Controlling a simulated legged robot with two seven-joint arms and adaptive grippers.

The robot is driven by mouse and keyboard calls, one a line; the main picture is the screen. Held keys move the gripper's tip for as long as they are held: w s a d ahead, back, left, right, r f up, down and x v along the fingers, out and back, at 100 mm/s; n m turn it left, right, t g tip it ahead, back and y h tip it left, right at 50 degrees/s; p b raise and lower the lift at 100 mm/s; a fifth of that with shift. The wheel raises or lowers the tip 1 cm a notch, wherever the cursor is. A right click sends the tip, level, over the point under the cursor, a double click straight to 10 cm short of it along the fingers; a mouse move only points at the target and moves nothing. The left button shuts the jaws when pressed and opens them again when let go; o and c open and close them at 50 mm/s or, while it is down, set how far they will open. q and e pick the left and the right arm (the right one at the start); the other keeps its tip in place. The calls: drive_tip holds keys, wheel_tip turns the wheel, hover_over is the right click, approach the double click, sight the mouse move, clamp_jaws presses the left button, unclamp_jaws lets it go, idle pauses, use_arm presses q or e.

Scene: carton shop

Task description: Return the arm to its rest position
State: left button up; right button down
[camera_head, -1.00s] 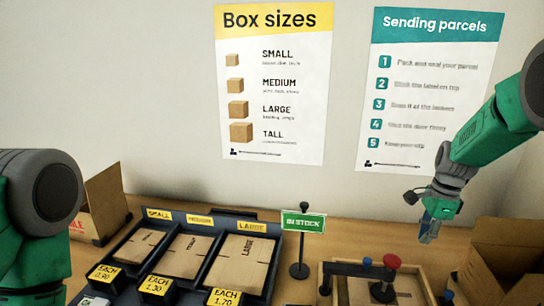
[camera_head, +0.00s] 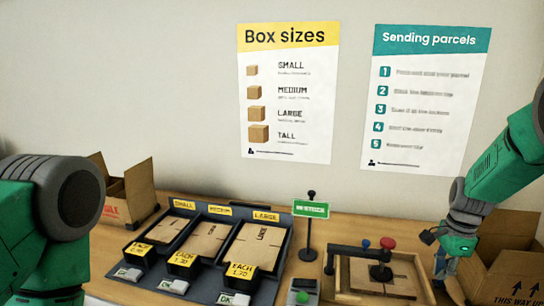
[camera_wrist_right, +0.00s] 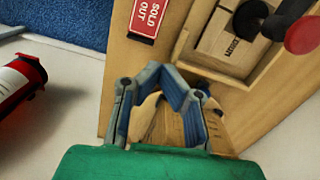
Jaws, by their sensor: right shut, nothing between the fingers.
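My right arm comes in from the right in the head view. Its gripper (camera_head: 448,262) hangs fingers down at the right end of the wooden press fixture (camera_head: 352,293), just left of an open carton. In the right wrist view the blue-grey fingers (camera_wrist_right: 165,88) are folded together with nothing between them. They hang over the bench edge area, with the fixture beyond at the upper right. Only the upper links of my left arm show at the left edge of the head view; its gripper is out of sight.
A divided tray (camera_head: 209,263) of flat cartons stands mid-bench. Open cartons stand at left (camera_head: 130,192) and right (camera_head: 500,268). The wrist view shows a red SOLD OUT sign (camera_wrist_right: 146,18) and a red cylinder (camera_wrist_right: 18,95).

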drive_tip(key=s+f, duration=0.1)
drive_tip(key=f, duration=0.1)
drive_tip(key=s+a+f+n, duration=0.1)
drive_tip(key=s+f, duration=0.1)
drive_tip(key=f, duration=0.1)
drive_tip(key=s+f+n+b, duration=0.1)
drive_tip(key=f, duration=0.1)
drive_tip(key=shift+s+a+f+h, duration=0.15)
drive_tip(key=shift+f+h, duration=0.15)
drive_tip(key=s+a+f+n+b, duration=0.1)
drive_tip(key=s+a+f+n, duration=0.15)
drive_tip(key=s+f, duration=0.25)
drive_tip(key=s+a+f+n+h+b, duration=0.1)
drive_tip(key=s+f+n, duration=0.2)
drive_tip(key=s+f, duration=0.15)
drive_tip(key=s+a+f+n+b, duration=0.1)
drive_tip(key=s+f+n, duration=0.2)
drive_tip(key=s+f, duration=0.15)
drive_tip(key=s+a+f+n+b, duration=0.1)
drive_tip(key=s+a+n, duration=0.1)
drive_tip(key=s, duration=0.4)
drive_tip(key=s+a+f+n+b, duration=0.1)
drive_tip(key=s+a+n, duration=0.2)
drive_tip(key=s, duration=0.3)
drive_tip(key=s+a+f+n+y+b, duration=0.1)
drive_tip(key=s+a+n, duration=0.1)
drive_tip(key=s+n, duration=0.2)
drive_tip(key=shift+s+a+t, duration=0.25)
drive_tip(key=shift+s+t, duration=0.05)
drive_tip(key=shift+s, duration=0.85)
